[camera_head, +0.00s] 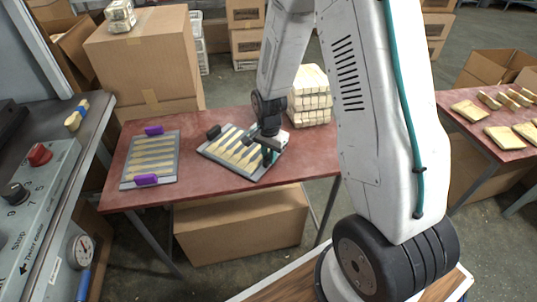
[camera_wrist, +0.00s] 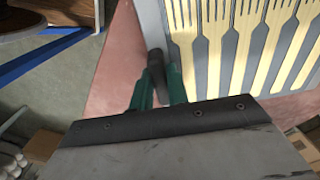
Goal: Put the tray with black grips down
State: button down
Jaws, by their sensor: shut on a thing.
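The tray with black grips (camera_head: 207,149) is a grey tray over the red table, set at an angle and carrying a row of pale wooden forks. Its far black grip (camera_head: 213,132) shows free. My gripper (camera_head: 268,155) is shut on the other black grip, at the tray's right side. In the wrist view, the green-tipped fingers of my gripper (camera_wrist: 157,88) close around the black grip (camera_wrist: 155,62) beside the tray's edge (camera_wrist: 150,25). I cannot tell whether the tray touches the table or hangs just above it.
A grey tray with purple grips (camera_head: 126,172) lies to the left on the red table (camera_head: 200,195). Stacked wooden packs (camera_head: 310,95) stand right behind my gripper. A control panel with a red knob (camera_head: 40,154) is at the left. Cardboard boxes (camera_head: 150,60) stand behind the table.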

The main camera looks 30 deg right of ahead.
jog(key=shift+f, duration=0.1)
jog(key=c, duration=1.4)
grip_release()
jog(key=shift+o, duration=0.2)
